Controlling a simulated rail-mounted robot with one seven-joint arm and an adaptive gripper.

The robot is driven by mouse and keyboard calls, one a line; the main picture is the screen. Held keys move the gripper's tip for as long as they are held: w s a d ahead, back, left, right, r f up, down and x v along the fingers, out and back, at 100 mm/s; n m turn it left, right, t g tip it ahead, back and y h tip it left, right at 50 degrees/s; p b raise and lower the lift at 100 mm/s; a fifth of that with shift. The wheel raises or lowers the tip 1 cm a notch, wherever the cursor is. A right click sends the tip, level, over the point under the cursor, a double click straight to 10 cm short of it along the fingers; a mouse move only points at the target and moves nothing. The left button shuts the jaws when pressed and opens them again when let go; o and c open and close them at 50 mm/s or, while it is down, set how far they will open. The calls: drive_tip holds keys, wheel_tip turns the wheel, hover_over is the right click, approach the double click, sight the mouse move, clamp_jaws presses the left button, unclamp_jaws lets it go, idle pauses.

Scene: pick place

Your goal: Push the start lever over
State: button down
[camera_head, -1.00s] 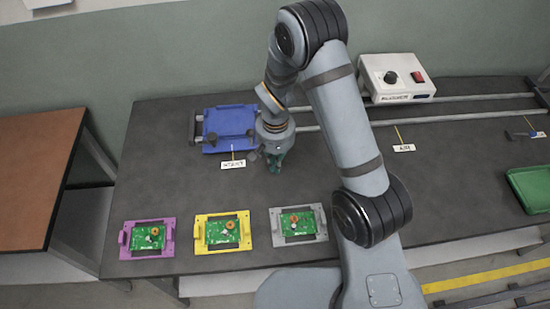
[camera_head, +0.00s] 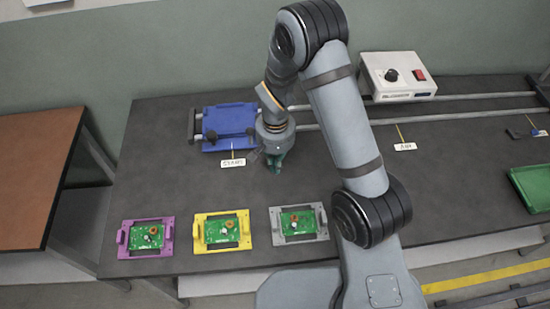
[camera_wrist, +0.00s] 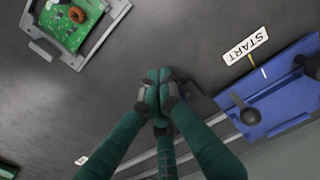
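The blue carriage (camera_head: 228,122) sits at the back left of the dark table, and its edge shows at the right of the wrist view (camera_wrist: 285,102). A dark round-knobbed lever (camera_wrist: 248,115) stands on its side nearest my gripper. Another dark part (camera_wrist: 311,66) is cut off at the picture's edge. A white START label (camera_wrist: 245,46) lies in front of the carriage. My gripper (camera_wrist: 158,86) has its green fingertips together with nothing between them. In the head view my gripper (camera_head: 274,164) hangs right of the label, apart from the lever.
Purple (camera_head: 167,249), yellow (camera_head: 197,239) and grey (camera_head: 277,236) frames with green boards line the front edge. Two rails (camera_head: 470,98) run along the back. A white control box (camera_head: 400,90) stands behind them. A green tray (camera_head: 520,186) is at right.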

drive_tip(key=shift+f, duration=0.1)
drive_tip(key=shift+w+a, duration=0.1)
drive_tip(key=shift+w, duration=0.7)
drive_tip(key=shift+w+a+p, duration=0.2)
drive_tip(key=shift+w+p, duration=0.4)
drive_tip(key=shift+w, duration=2.1)
wheel_tip(320, 180, up, 8)
drive_tip(key=s+p, duration=0.1)
drive_tip(key=p, duration=0.4)
drive_tip(key=shift+f, duration=0.15)
drive_tip(key=f+b, duration=0.1)
drive_tip(key=f, duration=0.1)
drive_tip(key=f+b, duration=0.2)
drive_tip(key=f, duration=0.1)
drive_tip(key=w+f+b, duration=0.1)
drive_tip(key=f+b, duration=0.1)
drive_tip(key=f, duration=0.1)
drive_tip(key=shift+s+r, duration=0.2)
drive_tip(key=shift+s, duration=0.3)
drive_tip(key=shift+w, duration=0.1)
